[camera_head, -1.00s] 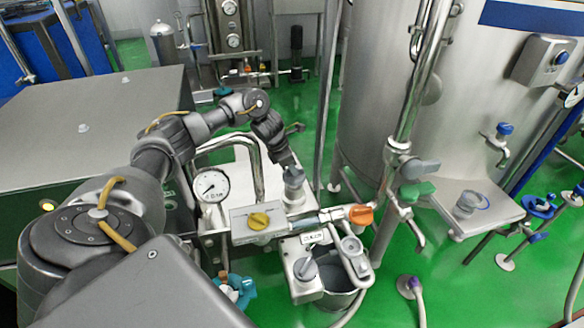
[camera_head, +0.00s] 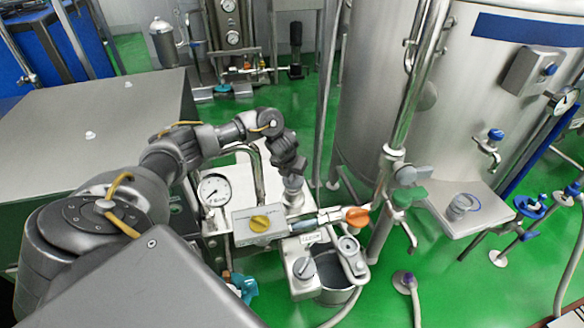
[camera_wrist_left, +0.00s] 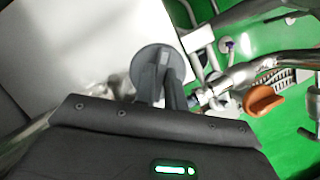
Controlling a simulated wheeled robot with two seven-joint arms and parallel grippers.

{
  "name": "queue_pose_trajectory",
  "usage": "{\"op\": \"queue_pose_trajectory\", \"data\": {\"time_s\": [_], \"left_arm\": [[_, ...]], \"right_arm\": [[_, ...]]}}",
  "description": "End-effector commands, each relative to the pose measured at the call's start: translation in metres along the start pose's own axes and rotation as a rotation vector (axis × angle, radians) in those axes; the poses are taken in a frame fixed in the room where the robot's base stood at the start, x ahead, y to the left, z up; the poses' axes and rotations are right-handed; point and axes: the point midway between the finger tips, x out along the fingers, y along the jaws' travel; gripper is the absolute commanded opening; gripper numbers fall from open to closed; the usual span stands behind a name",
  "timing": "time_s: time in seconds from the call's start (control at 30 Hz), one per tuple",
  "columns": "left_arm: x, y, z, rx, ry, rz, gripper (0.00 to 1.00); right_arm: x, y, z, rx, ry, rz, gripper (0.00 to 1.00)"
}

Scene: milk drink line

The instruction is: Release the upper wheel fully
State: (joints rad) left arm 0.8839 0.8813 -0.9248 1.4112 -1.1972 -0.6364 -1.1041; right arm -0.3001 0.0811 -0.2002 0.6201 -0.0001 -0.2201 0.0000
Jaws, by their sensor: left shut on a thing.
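My left gripper (camera_head: 292,174) reaches down from above onto a grey knob-like wheel (camera_head: 293,190) on top of the steel valve unit. In the left wrist view, the gripper's two dark fingers (camera_wrist_left: 164,88) are shut on the raised bar of the round grey wheel (camera_wrist_left: 152,62). The fingers cover the wheel's near part. I take this to be the upper wheel; the picture carries no name for it. My right gripper is not in view.
A lower grey knob (camera_head: 304,267) stands in front, above a bucket (camera_head: 338,295). The big tank (camera_head: 380,100) stands behind right.

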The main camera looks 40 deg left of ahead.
Motion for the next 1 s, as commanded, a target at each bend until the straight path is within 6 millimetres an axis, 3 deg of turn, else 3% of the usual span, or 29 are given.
{"op": "queue_pose_trajectory", "data": {"time_s": [0.03, 0.5, 1.0], "left_arm": [[-0.005, -0.001, 0.002, -0.039, 0.0, 0.016, 0.0], [-0.004, -0.003, 0.003, -0.428, 0.0, 0.178, 0.0], [-0.001, -0.003, 0.003, -0.64, -0.003, 0.264, 0.0]], "right_arm": [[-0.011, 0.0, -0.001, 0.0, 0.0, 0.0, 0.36], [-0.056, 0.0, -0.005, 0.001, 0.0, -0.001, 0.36], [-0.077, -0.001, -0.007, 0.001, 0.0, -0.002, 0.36]]}}
